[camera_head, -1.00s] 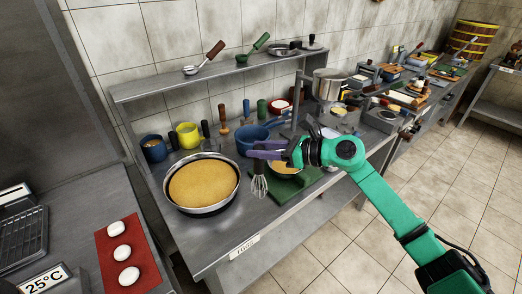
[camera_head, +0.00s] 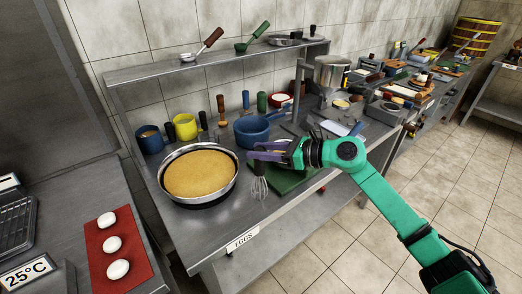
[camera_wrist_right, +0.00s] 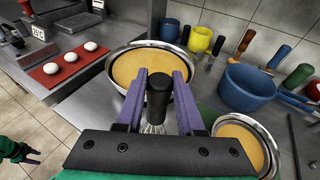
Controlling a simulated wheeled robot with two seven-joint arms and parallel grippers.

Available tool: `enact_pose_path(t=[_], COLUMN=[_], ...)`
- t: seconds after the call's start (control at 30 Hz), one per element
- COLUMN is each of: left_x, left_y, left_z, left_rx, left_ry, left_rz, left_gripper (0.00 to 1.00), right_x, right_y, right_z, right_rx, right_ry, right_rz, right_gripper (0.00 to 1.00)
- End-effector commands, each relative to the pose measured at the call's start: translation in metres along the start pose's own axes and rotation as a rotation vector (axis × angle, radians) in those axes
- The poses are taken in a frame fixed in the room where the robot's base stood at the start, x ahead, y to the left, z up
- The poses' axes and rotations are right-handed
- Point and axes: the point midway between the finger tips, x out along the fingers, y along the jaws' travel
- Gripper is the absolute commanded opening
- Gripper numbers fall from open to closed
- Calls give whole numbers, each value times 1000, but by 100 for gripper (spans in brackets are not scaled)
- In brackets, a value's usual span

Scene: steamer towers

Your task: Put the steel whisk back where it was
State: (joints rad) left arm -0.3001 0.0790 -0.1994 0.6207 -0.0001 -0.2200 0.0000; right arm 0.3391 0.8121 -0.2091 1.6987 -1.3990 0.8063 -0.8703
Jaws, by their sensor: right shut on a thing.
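The steel whisk hangs upright, wires down (camera_head: 259,188), from my right gripper (camera_head: 257,150) in the head view. The purple fingers are shut on its black handle (camera_wrist_right: 158,94), and the wrist view shows part of the wires below. In the head view the whisk shows in front of the green board (camera_head: 290,180), just right of the large pan (camera_head: 236,186). I cannot tell whether it touches the counter. A green and dark part, perhaps of my left arm, shows at the lower left of the wrist view; its jaw state is unclear.
A blue pot (camera_head: 258,132), a yellow cup (camera_head: 185,127), a dark blue cup (camera_head: 149,139) and several upright handled tools stand behind the pan. A shelf (camera_head: 150,75) runs above them. Eggs rest on a red mat (camera_head: 137,270) at left.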

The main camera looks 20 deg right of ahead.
Motion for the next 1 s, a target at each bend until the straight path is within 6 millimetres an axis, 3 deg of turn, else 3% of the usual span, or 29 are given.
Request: enact_pose_path(t=[0.53, 0.57, 0.63, 0.67, 1.0], left_x=[9, 9, 8, 8, 8], left_y=[1, 1, 1, 1, 0], left_z=[2, 2, 2, 2, 2], left_rx=[1, 2, 2, 2, 1], left_ry=[-2, -2, -2, -2, -2], left_rz=[1, 1, 1, 1, 1], left_gripper=[50, 50, 50, 50, 50], right_x=[2, 2, 2, 2, 2], right_y=[0, 0, 0, 0, 0], right_z=[-8, -8, -7, -7, -8], right_rx=[-1, -1, -1, -1, 0], right_ry=[-1, -1, -1, -1, 1], right_rz=[0, 0, 0, 0, 0], right_gripper=[0, 41, 68, 72, 72])
